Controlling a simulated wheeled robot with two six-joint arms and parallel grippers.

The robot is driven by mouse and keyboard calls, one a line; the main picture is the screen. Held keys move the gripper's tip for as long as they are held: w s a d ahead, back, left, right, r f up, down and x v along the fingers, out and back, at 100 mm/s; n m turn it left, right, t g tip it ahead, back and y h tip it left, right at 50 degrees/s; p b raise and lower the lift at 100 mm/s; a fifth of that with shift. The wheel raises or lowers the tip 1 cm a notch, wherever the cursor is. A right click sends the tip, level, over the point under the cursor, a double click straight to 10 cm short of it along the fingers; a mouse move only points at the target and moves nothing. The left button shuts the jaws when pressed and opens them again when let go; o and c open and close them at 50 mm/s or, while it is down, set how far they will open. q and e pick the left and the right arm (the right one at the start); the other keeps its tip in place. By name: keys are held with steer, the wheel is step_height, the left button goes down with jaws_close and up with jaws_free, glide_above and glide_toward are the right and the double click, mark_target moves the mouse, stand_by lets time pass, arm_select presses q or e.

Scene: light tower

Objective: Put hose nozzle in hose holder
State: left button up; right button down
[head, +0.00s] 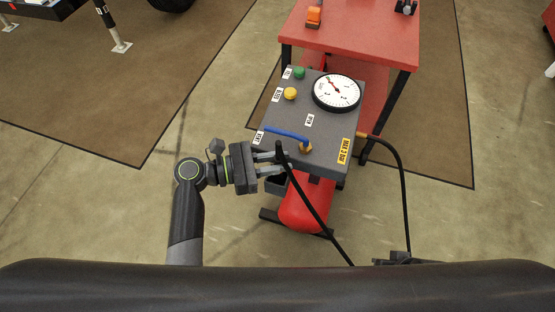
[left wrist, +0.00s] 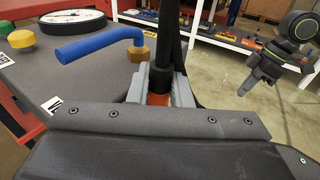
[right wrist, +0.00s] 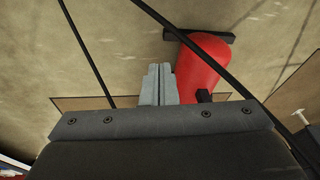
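The hose nozzle (head: 280,148) is a dark tube at the end of a black hose (head: 318,212). My left gripper (head: 284,163) is shut on it at the near left edge of the grey control panel. In the left wrist view the dark tube (left wrist: 168,40) stands up between the fingers (left wrist: 160,90), with an orange-brown part low between them. A dark box-like piece (head: 277,184) on the panel's left side, partly behind the gripper, may be the hose holder; I cannot tell. My right gripper shows in the right wrist view (right wrist: 158,82), fingers together and empty.
The grey panel (head: 327,125) carries a round gauge (head: 337,92), a blue lever (head: 286,133) and green and yellow knobs. A red tank (head: 306,204) lies below. A red table (head: 350,35) stands behind. A second hose run (head: 403,180) curves down at the right.

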arm_select(q)
steer(key=o, duration=0.4)
steer(key=shift+o, duration=0.2)
steer(key=p+v, duration=0.1)
steer(key=v, duration=1.1)
arm_select(e)
steer(key=shift+s+d+f+g, duration=0.15)
steer(key=shift+s+f+g, duration=0.05)
steer(key=shift+f, duration=0.25)
steer(key=shift+s+d+f+g, duration=0.1)
steer(key=shift+s+f+g, duration=0.1)
steer(key=shift+f, duration=0.2)
arm_select(q)
steer(key=shift+r, duration=0.1)
steer(key=s+a+f+m+y, duration=0.4)
steer(key=s+f+m+y, duration=0.45)
steer(key=f, duration=0.45)
steer(key=s+a+f+m+g+y, duration=0.1)
steer(key=s+a+f+m+y, duration=0.3)
steer(key=s+a+m+y, duration=0.4)
steer(key=s+a+m, duration=0.2)
steer(key=shift+s+a+f+m+g, duration=0.25)
steer(key=shift+s+f+m+g, duration=0.05)
steer(key=shift+s+f+m, duration=0.1)
arm_select(e)
steer(key=shift+r, duration=0.1)
arm_select(q)
steer(key=shift+w+p, duration=0.1)
steer(key=shift+p, duration=0.35)
